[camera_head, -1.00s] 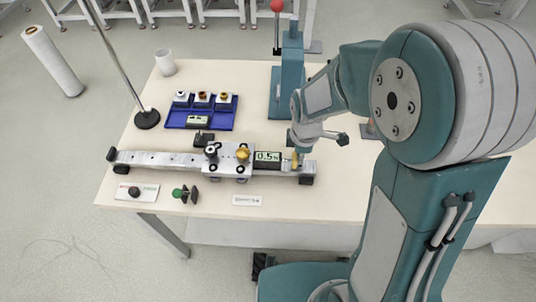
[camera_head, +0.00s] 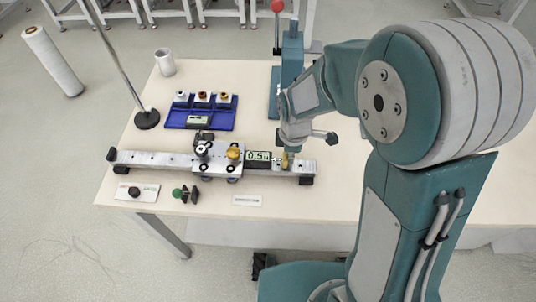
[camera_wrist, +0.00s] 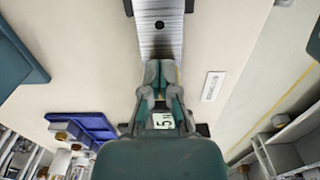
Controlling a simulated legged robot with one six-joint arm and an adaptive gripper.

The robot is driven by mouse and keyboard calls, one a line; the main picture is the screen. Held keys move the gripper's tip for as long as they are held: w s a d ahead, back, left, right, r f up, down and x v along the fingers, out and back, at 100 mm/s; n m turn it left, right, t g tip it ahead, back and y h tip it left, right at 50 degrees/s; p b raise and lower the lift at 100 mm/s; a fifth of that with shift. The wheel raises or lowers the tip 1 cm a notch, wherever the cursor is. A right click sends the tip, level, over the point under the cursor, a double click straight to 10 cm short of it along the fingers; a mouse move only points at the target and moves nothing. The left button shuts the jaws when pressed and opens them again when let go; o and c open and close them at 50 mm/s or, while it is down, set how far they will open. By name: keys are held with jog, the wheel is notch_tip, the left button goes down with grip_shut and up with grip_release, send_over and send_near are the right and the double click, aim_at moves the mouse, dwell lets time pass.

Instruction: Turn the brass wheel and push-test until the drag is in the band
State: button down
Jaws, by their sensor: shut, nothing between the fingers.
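The brass wheel (camera_head: 234,153) sits on top of the silver carriage (camera_head: 218,165), which rides on a long metal rail (camera_head: 160,159). A small display (camera_head: 258,156) on the carriage's right side reads 0.5 N. My gripper (camera_head: 287,153) is shut and empty, pointing down at the rail just right of the display. A small yellow piece (camera_head: 285,160) shows at its tips; I cannot tell what it belongs to. In the wrist view my fingers (camera_wrist: 161,68) are together over the rail (camera_wrist: 160,35), with the display (camera_wrist: 163,121) partly hidden behind them.
A blue tray (camera_head: 174,121) with several small knobbed pieces stands behind the rail. A green knob (camera_head: 178,193) and a labelled plate with a black knob (camera_head: 135,193) lie in front. A lamp-like pole base (camera_head: 147,119), white cup (camera_head: 165,63) and teal press (camera_head: 291,60) stand farther back.

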jog(key=shift+a, duration=0.7)
jog(key=shift+d+r, duration=0.1)
jog(key=shift+d, duration=0.05)
jog(key=shift+d+r, duration=0.5)
jog(key=shift+d, duration=0.2)
jog(key=shift+d+r, duration=0.45)
jog(key=shift+d, duration=0.25)
notch_tip(320, 180, up, 7)
dwell(0.3)
